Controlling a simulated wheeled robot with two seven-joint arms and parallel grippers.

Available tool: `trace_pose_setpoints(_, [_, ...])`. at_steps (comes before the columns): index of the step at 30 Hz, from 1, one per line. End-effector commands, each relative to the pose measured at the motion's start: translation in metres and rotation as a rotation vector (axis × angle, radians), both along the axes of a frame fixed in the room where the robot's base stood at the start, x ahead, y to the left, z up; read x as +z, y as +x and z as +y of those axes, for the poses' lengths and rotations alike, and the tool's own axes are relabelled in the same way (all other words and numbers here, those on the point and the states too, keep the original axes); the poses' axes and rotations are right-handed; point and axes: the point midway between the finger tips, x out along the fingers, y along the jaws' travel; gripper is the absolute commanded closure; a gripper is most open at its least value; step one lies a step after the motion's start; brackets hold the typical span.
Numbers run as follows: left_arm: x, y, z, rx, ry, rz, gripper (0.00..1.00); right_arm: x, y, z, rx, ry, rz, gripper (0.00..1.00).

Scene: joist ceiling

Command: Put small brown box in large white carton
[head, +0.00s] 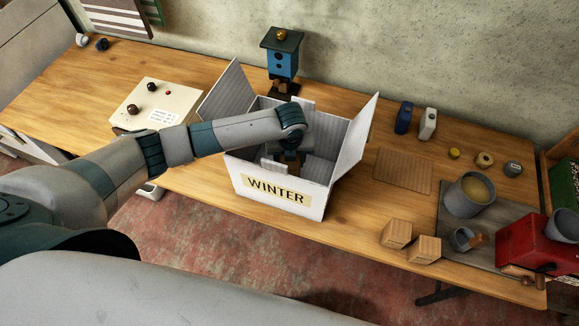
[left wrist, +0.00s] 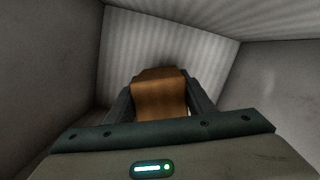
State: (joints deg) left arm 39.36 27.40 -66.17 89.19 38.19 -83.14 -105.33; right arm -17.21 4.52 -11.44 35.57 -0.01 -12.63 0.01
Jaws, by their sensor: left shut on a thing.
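The large white carton (head: 279,196), labelled WINTER, stands on the table with its flaps open. My left arm reaches over it and my left gripper (head: 291,160) is down inside the carton. In the left wrist view, the left gripper (left wrist: 160,105) is shut on the small brown box (left wrist: 158,98), between its two fingers, with grey carton walls around it. In the head view the held box is mostly hidden by my wrist and the carton's front wall. I cannot tell whether the box touches the carton floor. My right gripper is not in view.
A blue birdhouse (head: 283,58) stands behind the carton, and a cream control box (head: 160,104) to its left. Two brown boxes (head: 396,233) (head: 425,249), a brown mat (head: 402,170), bottles (head: 428,124) and a grey pot (head: 468,196) are on the right. The table's far left is mostly clear.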

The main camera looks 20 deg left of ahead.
Motion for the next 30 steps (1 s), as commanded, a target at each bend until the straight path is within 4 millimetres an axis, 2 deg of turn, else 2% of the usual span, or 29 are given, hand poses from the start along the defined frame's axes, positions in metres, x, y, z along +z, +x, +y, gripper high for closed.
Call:
trace_pose_setpoints(12, [-0.036,0.0,0.0,0.0,-0.001,-0.001,0.8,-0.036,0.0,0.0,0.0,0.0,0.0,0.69])
trace_pose_setpoints(27, [-0.039,0.0,0.0,0.0,0.0,0.0,0.8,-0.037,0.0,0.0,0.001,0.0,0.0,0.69])
trace_pose_setpoints(28, [-0.039,0.0,0.0,0.0,0.001,0.0,0.47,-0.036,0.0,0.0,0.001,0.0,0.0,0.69])
trace_pose_setpoints(30, [-0.039,0.0,0.0,0.0,0.001,0.0,0.33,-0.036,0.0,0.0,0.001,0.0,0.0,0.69])
